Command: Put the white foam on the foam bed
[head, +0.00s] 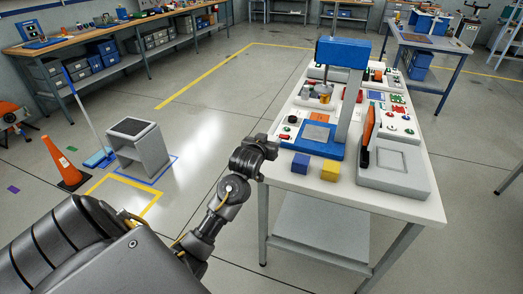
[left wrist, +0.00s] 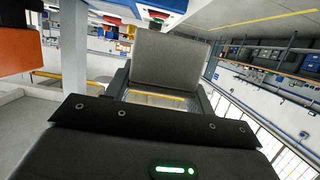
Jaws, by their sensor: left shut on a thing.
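My left gripper (head: 268,147) is beside the near left edge of the white table, level with the blue and yellow blocks. In the left wrist view the gripper (left wrist: 163,92) is shut on a flat, square pad (left wrist: 168,60), which looks grey in the shade; I take it to be the white foam. The head view does not show the pad clearly. The foam bed is not certain: a blue base with a grey square plate (head: 318,132) stands under the blue-topped column, and a light grey block with a recessed square (head: 393,170) is right of it. My right gripper is out of view.
The white table (head: 437,206) holds a blue block (head: 301,163), a yellow block (head: 330,170), an upright orange part (head: 370,127) and several small fixtures. The tall column (head: 353,95) rises behind the blocks. A grey stool (head: 148,153) and orange cone (head: 62,163) stand on the floor at left.

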